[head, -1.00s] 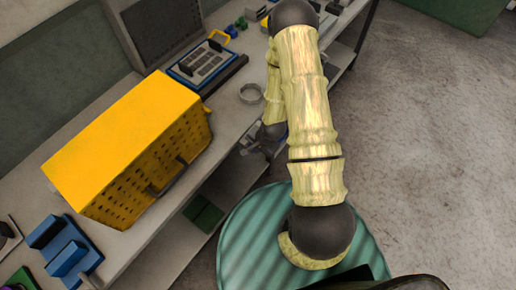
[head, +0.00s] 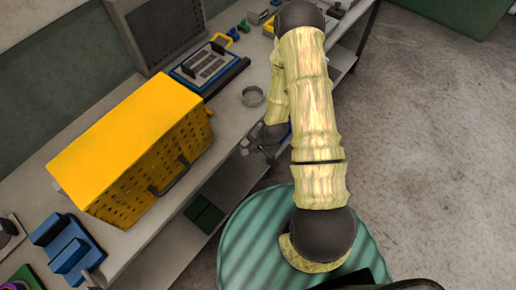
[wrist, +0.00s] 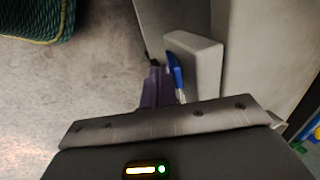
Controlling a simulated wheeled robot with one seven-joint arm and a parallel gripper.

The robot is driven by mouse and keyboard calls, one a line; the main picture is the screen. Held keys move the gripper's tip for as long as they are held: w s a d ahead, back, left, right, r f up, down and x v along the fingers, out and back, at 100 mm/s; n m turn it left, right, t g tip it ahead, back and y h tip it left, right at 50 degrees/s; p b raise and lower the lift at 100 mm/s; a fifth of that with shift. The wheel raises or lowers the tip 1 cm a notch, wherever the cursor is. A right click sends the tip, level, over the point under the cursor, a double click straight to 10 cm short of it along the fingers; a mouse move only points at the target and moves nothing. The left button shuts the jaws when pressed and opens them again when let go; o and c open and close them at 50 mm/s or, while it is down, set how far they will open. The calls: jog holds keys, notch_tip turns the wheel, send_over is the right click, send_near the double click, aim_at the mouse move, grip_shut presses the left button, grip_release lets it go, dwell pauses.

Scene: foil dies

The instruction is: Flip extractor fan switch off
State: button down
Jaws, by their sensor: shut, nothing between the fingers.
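The switch shows in the wrist view as a pale grey box (wrist: 197,62) with a blue lever (wrist: 175,71) on its left side, fixed to a grey upright surface. I cannot tell from the lever which way the switch is set. My gripper (wrist: 155,72) is shut and empty, its purple fingertips just left of the blue lever. Whether they touch it I cannot tell. In the head view my gripper (head: 257,150) is at the bench's front edge, partly hidden by my arm; the switch box is not clearly visible there.
A lower shelf (head: 165,256) runs beneath. A green ribbed round surface (head: 245,240) is below my arm. Open floor (head: 430,130) lies to the right.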

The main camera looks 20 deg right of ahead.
jog(key=shift+f, duration=0.1)
jog(key=s+d+r, duration=0.6)
jog(key=s+r, duration=0.1)
jog(key=s, duration=0.1)
jog(key=shift+s, duration=0.3)
jog(key=shift+w, duration=0.1)
dwell(0.4)
jog(key=a+r+n+h, duration=0.1)
jog(key=r+n, duration=0.4)
jog(key=r, duration=0.7)
jog(key=s+a+r+n+h, duration=0.1)
jog(key=a+r+n, duration=0.3)
jog(key=r, duration=0.7)
jog(key=shift+s+r+n, duration=0.2)
jog(key=shift+r+n, duration=0.2)
jog(key=shift+n, duration=0.5)
